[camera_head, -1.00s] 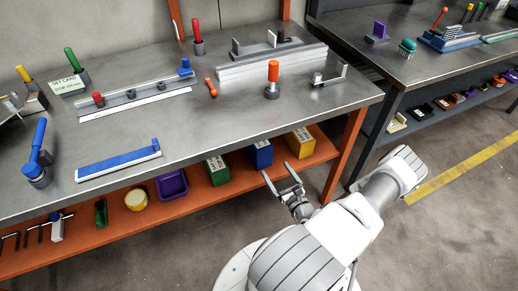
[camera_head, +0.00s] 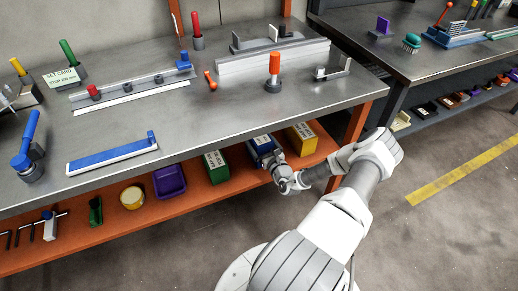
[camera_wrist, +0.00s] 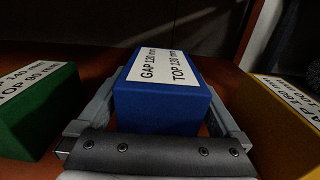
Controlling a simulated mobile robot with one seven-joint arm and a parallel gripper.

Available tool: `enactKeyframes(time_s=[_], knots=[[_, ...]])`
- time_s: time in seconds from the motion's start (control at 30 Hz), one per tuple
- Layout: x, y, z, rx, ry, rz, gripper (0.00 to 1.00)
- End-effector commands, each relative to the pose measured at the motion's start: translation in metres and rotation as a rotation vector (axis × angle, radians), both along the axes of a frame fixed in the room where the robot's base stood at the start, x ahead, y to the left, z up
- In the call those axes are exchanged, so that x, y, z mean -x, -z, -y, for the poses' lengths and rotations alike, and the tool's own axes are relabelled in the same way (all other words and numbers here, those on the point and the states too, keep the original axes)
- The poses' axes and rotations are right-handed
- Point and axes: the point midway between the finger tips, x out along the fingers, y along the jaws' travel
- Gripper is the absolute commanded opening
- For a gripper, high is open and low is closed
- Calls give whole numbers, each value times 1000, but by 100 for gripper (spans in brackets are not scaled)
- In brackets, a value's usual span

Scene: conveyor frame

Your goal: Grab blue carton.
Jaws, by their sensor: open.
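The blue carton (camera_head: 262,146) sits on the orange lower shelf between a green and a yellow carton. In the wrist view the blue carton (camera_wrist: 160,100) has a white label reading "GAP 120 mm TOP 130 mm". My gripper (camera_wrist: 160,108) is open there, with one finger on each side of the blue carton. I cannot tell whether the fingers touch it. In the head view my gripper (camera_head: 272,161) is at the front of the carton and hides its lower part.
The green carton (camera_head: 216,167) stands to the left and the yellow carton (camera_head: 301,139) to the right, with narrow gaps. The metal tabletop (camera_head: 215,120) overhangs the orange shelf (camera_head: 230,191). A purple bin (camera_head: 169,181) and a yellow round container (camera_head: 132,197) are farther left.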

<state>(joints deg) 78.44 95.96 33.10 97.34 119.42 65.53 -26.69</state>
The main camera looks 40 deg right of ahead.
Motion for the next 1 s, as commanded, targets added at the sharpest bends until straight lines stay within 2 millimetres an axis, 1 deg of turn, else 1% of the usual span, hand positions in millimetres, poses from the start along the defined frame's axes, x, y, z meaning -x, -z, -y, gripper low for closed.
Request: enactKeyframes(time_s=[0.1, 0.27, 0.3, 0.67, 0.7, 0.9, 1.0], knots=[[-6, 0, 1, 0, 0, 0, 100], [-6, -1, 1, 0, 0, 0, 100], [-6, -1, 1, 0, 0, 0, 98], [-6, 0, 1, 0, 0, 0, 33], [-6, -1, 1, 0, 0, 0, 32], [-6, -1, 1, 0, 0, 0, 32], [-6, -4, 1, 0, 0, 0, 32]])
